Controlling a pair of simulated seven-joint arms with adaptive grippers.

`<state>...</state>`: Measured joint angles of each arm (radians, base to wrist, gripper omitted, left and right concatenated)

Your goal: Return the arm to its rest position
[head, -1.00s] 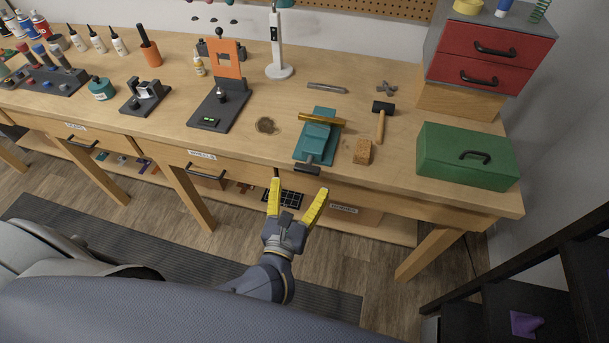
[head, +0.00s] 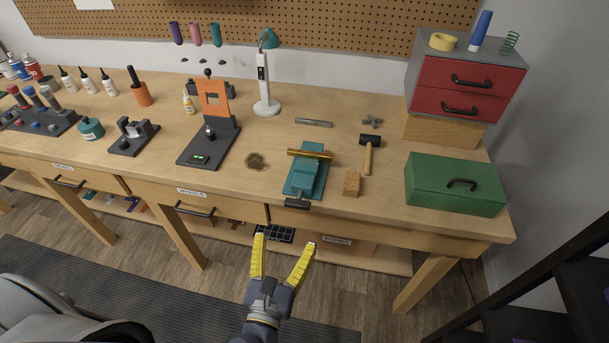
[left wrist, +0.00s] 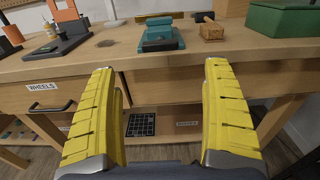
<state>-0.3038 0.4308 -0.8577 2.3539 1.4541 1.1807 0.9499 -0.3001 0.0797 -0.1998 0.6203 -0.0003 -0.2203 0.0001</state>
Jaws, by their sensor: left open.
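My left gripper (head: 284,262) is open and empty, with two yellow ribbed fingers spread apart. In the head view it is in front of the workbench (head: 370,215), below the level of its top. In the left wrist view its fingers (left wrist: 161,115) frame the front edge of the bench, with nothing between them. My right gripper is in neither current view.

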